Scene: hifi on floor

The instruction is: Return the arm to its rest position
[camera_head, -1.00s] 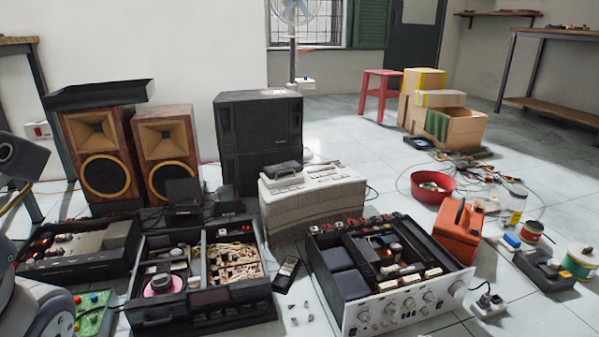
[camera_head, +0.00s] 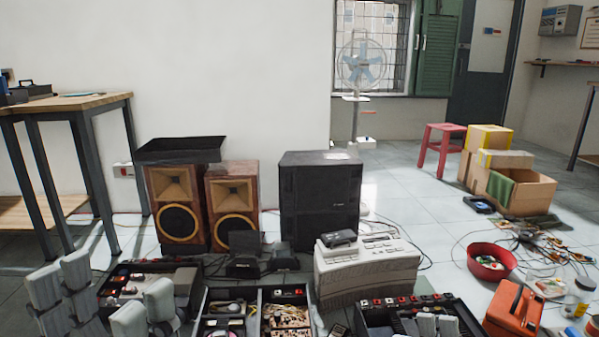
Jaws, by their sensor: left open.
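My left gripper (camera_head: 103,296) is at the lower left of the head view. Its grey fingers stand upright and apart, with nothing between them. It is in front of an opened black hi-fi unit (camera_head: 190,278) and covers part of it.
Wooden speakers (camera_head: 232,205), a black speaker (camera_head: 319,205) and a pale machine (camera_head: 366,268) stand on the floor. A table (camera_head: 100,103) is at left. A red bowl (camera_head: 491,262), an orange case (camera_head: 513,309) and loose cables clutter the right. Floor near the red stool (camera_head: 444,147) is clearer.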

